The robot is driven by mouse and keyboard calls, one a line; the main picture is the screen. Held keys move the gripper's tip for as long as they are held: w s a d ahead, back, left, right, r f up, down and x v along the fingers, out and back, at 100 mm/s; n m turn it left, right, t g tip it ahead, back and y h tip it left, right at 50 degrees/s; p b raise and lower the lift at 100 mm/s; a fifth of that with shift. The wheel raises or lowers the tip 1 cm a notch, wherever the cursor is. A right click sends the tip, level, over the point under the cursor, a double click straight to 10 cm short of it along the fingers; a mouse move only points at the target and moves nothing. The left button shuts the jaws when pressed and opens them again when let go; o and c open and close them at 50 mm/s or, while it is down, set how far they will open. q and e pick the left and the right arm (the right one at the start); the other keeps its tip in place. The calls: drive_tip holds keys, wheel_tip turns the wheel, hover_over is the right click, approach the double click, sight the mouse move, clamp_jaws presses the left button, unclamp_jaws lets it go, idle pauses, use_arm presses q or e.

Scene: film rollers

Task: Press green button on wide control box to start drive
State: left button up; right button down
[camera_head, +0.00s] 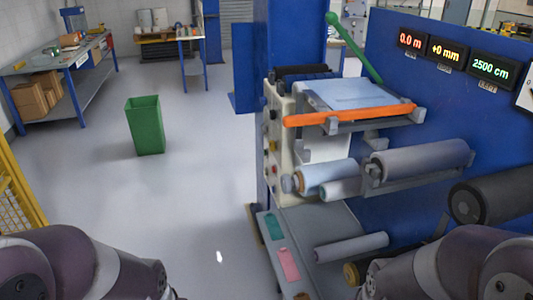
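A tall beige control panel (279,145) stands on the near left side of the blue film machine. It carries several small knobs or buttons, some red and some yellow; they are too small to tell a green button among them. A piece of another pale box (525,92) is cut off at the right edge. I cannot tell which of these is the wide control box. My left and right arm links show at the bottom corners. Neither gripper shows in this view.
The blue machine wall (420,95) carries lit displays (447,52) and grey rollers (420,160). An orange bar (350,114) and green lever (353,46) stick out. A green bin (145,125) stands on open floor at left; workbenches (60,70) are behind it.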

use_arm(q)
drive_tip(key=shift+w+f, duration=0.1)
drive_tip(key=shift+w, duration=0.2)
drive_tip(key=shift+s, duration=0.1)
